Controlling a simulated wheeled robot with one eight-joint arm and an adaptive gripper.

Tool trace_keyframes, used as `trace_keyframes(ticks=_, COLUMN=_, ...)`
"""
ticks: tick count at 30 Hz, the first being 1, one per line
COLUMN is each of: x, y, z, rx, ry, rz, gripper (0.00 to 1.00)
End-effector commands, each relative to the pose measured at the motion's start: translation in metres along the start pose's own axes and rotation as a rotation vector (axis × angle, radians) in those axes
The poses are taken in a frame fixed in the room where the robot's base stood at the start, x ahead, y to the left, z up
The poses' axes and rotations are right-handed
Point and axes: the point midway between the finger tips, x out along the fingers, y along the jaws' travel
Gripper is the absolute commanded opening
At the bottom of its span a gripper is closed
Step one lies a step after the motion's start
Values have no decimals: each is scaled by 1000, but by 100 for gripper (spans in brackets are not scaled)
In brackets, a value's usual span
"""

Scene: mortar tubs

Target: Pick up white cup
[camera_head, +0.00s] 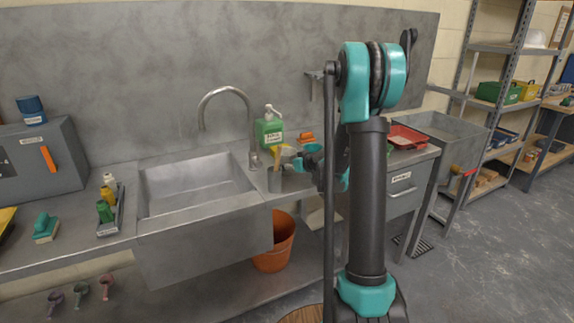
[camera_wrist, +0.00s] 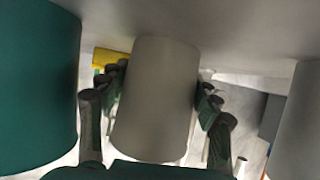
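In the wrist view a pale grey-white cup (camera_wrist: 155,105) fills the middle, between the two dark fingers of my gripper (camera_wrist: 162,78). The fingers stand spread on either side of it, with narrow gaps showing near the fingertips. I cannot see any firm contact. In the head view my gripper (camera_head: 312,160) is low over the counter right of the sink, partly hidden by my arm. I cannot make out the white cup clearly there.
In the wrist view a teal cylinder (camera_wrist: 38,85) is close on the left and a pale one (camera_wrist: 300,125) on the right. In the head view a grey holder (camera_head: 275,182) with a yellow-handled tool, a green soap bottle (camera_head: 269,134) and the faucet (camera_head: 253,125) stand near my gripper.

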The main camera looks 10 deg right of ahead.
Motion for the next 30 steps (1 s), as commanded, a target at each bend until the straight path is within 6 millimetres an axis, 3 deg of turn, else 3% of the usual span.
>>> trace_keyframes(ticks=5, x=0, y=0, z=0, rx=0, ry=0, rz=0, gripper=31)
trace_keyframes(ticks=20, x=-3, y=0, z=-6, rx=0, ry=0, rz=0, gripper=30)
trace_keyframes(ticks=30, x=-15, y=0, z=-31, rx=0, ry=0, rz=0, gripper=30)
